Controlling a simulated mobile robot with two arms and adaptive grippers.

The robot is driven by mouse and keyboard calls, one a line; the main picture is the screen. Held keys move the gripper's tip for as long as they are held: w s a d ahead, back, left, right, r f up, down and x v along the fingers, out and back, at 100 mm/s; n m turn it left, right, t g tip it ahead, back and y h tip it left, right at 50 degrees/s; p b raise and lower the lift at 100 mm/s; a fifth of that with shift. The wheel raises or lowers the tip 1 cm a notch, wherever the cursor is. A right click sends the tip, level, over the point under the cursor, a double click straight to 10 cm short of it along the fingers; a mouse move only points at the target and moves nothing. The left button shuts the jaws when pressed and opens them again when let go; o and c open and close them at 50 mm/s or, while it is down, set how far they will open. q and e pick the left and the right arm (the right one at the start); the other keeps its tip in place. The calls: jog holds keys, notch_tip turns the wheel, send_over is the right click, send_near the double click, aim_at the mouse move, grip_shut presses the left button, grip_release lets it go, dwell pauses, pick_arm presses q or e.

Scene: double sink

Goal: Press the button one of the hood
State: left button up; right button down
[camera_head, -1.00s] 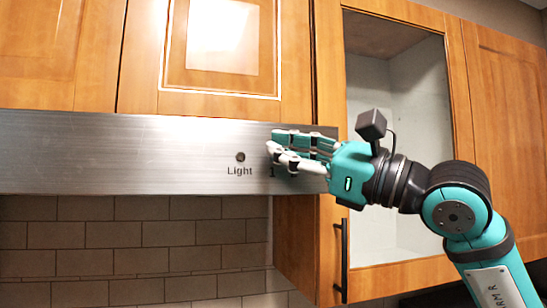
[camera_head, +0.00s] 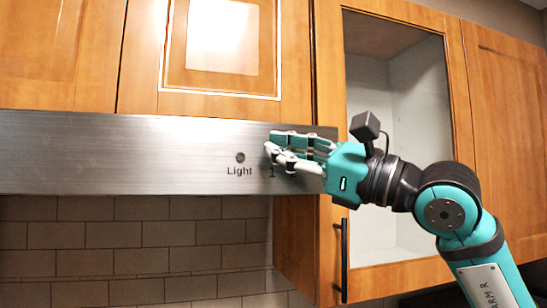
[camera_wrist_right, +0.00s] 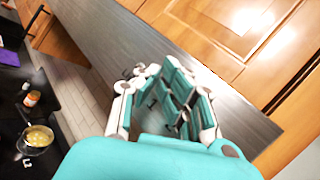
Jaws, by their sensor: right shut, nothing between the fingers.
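The hood (camera_head: 120,155) is a long brushed-metal front under the wooden cabinets; it also shows in the right wrist view (camera_wrist_right: 105,45). A round dark button (camera_head: 240,157) marked "Light" sits left of my fingertips. A "1" label (camera_head: 271,172) shows just below the fingertips, and the button above it is hidden behind my fingers. My right gripper (camera_head: 270,148) is shut and empty, its fingertips at the hood's front near that label. I cannot tell whether they touch the metal. My left gripper is not in view.
In the right wrist view a pan of yellow food (camera_wrist_right: 38,137) and an orange jar (camera_wrist_right: 32,99) stand on a dark counter.

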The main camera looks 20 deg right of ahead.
dwell(0.3)
jog(key=shift+s+b, duration=0.35)
jog(key=shift+s, duration=0.2)
jog(key=shift+s, duration=0.1)
jog(key=s+b, duration=0.2)
jog(key=s, duration=0.3)
jog(key=shift+s+d, duration=0.1)
jog(key=shift+s, duration=0.3)
dwell(0.3)
